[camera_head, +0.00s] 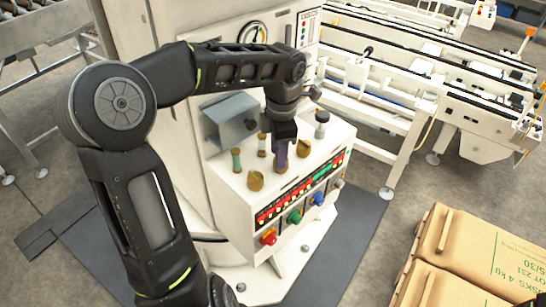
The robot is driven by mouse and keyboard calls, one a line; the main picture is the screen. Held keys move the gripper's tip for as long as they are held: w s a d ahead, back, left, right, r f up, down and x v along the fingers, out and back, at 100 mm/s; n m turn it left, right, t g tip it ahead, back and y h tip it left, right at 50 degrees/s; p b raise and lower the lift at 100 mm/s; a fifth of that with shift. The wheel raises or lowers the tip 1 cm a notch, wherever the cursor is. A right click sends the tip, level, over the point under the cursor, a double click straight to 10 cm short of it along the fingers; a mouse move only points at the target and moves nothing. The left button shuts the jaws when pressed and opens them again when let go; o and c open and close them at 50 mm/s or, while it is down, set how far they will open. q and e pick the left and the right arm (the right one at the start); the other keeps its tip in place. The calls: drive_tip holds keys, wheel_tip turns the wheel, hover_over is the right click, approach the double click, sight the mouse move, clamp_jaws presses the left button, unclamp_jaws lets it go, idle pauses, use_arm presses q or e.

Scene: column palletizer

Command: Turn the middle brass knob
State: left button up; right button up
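A white control panel box (226,178) carries the brass knobs on its sloped top. One brass knob (255,181) stands at the front left and another brass knob (303,148) at the right. Between them my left gripper (282,152) points straight down, with a purple piece and a little brass colour (281,169) showing below it. The middle knob is mostly hidden there; I cannot tell whether the fingers touch it. The fingers are too small and dark to show whether they are open or shut.
A grey-blue bracket (231,119) rises behind. The front face has red (268,236), green (295,216) and blue knobs. Cartons (465,260) lie lower right.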

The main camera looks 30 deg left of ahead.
use_arm(q)
drive_tip(key=shift+w+a+r, duration=0.1)
drive_tip(key=shift+w+a, duration=0.1)
drive_tip(key=shift+w, duration=0.1)
drive_tip(key=shift+c, duration=0.8)
drive_tip(key=shift+w+a+r, duration=0.1)
drive_tip(key=shift+a, duration=0.05)
drive_tip(key=c, duration=0.3)
drive_tip(key=shift+c, duration=0.7)
drive_tip(key=shift+s+d, duration=0.25)
drive_tip(key=shift+d, duration=0.2)
clamp_jaws()
use_arm(e)
drive_tip(key=shift+s+d, duration=0.1)
drive_tip(key=shift+d, duration=0.05)
use_arm(q)
drive_tip(key=shift+w+a, duration=0.1)
drive_tip(key=shift+a, duration=0.05)
